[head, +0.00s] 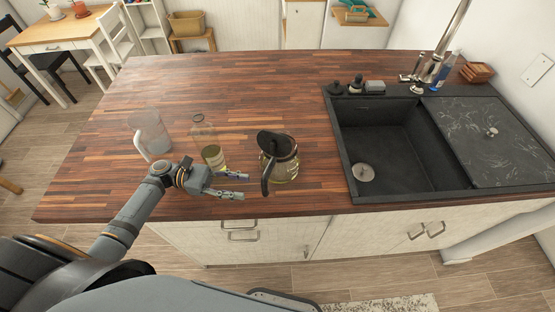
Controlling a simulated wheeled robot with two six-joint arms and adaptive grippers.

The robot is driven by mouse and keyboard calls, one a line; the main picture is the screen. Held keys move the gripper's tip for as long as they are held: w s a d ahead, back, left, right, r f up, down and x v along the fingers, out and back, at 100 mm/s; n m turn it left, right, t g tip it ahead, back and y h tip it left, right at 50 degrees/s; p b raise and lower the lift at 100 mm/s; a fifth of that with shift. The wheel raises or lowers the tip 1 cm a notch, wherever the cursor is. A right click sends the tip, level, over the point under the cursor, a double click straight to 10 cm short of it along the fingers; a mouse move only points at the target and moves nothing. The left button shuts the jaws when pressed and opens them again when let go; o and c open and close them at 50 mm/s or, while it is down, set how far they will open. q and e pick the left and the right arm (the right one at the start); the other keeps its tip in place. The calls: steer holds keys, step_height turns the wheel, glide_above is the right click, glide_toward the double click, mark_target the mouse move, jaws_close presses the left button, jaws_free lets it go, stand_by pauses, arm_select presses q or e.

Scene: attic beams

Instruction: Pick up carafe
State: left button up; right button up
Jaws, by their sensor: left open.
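The glass carafe (285,167) with a black lid and black handle stands upright on the wooden countertop (270,85), near its front edge. It holds some yellowish liquid, and its handle faces the front left. My left gripper (241,185) is open and empty, just left of the carafe. Its two fingertips point right toward the handle, with a small gap between them and it. My right gripper is out of view.
A clear bottle (213,157) with yellowish liquid stands right behind my left gripper. A clear pitcher (152,138) stands farther left. A black sink (385,140) is set into the counter on the right. The counter behind the carafe is clear.

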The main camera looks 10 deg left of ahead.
mark_target(265, 187)
arm_select(q)
steer(key=shift+w+d, duration=0.15)
steer(key=shift+d, duration=0.45)
steer(key=shift+w+d, duration=0.15)
steer(key=shift+d, duration=0.45)
steer(key=shift+w+d+p, duration=0.1)
steer(key=shift+d+p, duration=0.15)
steer(key=shift+p, duration=0.05)
steer(key=d, duration=0.1)
steer(key=d+p, duration=0.2)
steer(key=d, duration=0.1)
steer(key=shift+w+r, duration=0.2)
steer(key=shift+w, duration=0.05)
steer(key=shift+d+f, duration=0.1)
steer(key=shift+d, duration=0.25)
steer(key=shift+f, duration=0.1)
steer(key=c, duration=0.8)
jaws_close()
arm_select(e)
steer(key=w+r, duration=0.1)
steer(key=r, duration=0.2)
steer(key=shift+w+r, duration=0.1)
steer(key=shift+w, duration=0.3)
